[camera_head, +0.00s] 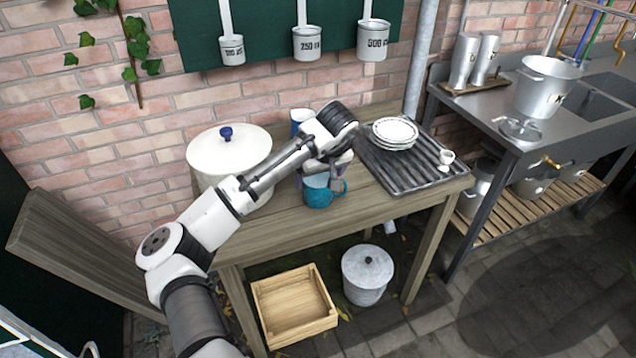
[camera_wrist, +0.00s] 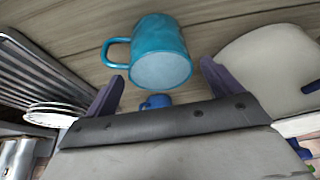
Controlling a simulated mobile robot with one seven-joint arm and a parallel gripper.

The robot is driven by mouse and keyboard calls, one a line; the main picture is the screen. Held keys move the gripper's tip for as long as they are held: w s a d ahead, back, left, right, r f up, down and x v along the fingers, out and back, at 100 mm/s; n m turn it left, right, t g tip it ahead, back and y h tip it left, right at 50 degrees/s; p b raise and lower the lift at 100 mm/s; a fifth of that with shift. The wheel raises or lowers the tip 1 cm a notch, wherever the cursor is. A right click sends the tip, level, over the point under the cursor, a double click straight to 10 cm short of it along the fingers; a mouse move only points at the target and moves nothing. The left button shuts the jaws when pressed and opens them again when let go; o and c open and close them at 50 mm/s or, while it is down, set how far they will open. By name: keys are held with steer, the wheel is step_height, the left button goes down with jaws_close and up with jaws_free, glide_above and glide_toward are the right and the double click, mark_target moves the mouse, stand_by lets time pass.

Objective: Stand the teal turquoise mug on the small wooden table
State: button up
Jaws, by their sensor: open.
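The teal turquoise mug (camera_head: 317,196) is on the wooden table (camera_head: 285,228), near its front middle, and looks upright. In the wrist view the mug (camera_wrist: 150,50) shows large, with its handle to the left and a paler round face towards the camera. My gripper (camera_head: 327,172) is open, right at the mug and partly covering it in the head view. In the wrist view the two dark fingers of my gripper (camera_wrist: 163,88) are apart, with the mug showing between and beyond their tips. I cannot tell whether they touch it.
A white lidded pot (camera_head: 228,150) stands left of the mug. A blue cup (camera_head: 297,117) is behind my gripper. A ribbed drainer (camera_head: 395,182) with stacked plates (camera_head: 394,131) and a small white cup (camera_head: 446,157) is to the right. The table front is clear.

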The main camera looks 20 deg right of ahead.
steer(key=b+v, duration=0.1)
steer(key=v, duration=0.6)
steer(key=shift+s+r, duration=0.2)
steer(key=shift+r, duration=0.15)
